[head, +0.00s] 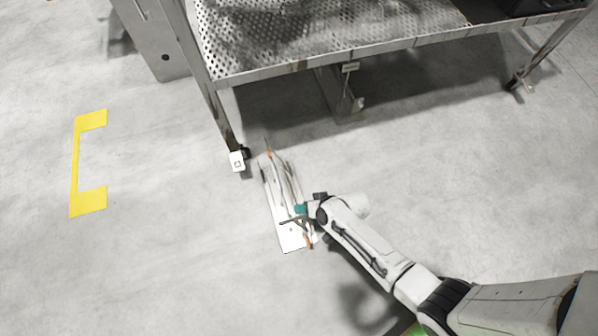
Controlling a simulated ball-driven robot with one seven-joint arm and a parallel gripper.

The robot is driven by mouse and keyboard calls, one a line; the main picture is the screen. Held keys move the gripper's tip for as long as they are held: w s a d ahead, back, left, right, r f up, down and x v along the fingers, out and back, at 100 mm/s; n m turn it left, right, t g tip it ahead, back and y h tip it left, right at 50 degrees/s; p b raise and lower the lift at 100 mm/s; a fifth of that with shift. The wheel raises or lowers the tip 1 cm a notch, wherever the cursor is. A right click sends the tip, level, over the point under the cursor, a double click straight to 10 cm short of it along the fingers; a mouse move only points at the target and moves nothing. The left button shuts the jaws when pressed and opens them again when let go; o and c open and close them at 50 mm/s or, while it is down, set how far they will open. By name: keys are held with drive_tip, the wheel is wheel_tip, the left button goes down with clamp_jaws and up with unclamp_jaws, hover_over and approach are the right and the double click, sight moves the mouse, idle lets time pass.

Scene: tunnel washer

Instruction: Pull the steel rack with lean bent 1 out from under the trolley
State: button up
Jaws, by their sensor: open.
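A long, pale steel rack (290,239) with thin bent rods and orange bits near both ends lies on the floor in the head view. It is in front of the trolley (300,66), to the right of its left front leg, with its far end towards the trolley's shadow. The trolley has a perforated steel top. My gripper (290,221) is open over the near part of the rack, its dark fingers overlapping it. I cannot tell whether the fingers touch it. My wrist hides part of the rack's right side.
The trolley's left leg (218,118) ends in a caster with a white tag (237,161). A grey upright part (335,92) stands under the trolley. A yellow floor marking (75,165) is on the left. The floor nearer me is clear.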

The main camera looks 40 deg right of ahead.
drive_tip(key=shift+p+v, duration=0.85)
drive_tip(key=shift+v, duration=1.5)
drive_tip(key=s+d+r+n+g+h, duration=0.25)
drive_tip(key=s+r, duration=0.35)
drive_tip(key=r, duration=0.6)
drive_tip(key=s+d+r+n+g+h, duration=0.2)
drive_tip(key=s+d+r+g, duration=0.3)
drive_tip(key=r, duration=0.8)
wheel_tip(320, 180, up, 31)
drive_tip(key=a+t+p, duration=0.1)
drive_tip(key=t+p, duration=0.1)
drive_tip(key=p, duration=2.9)
drive_tip(key=shift+s, duration=0.35)
drive_tip(key=shift+f+y, duration=0.1)
drive_tip(key=shift+y, duration=0.15)
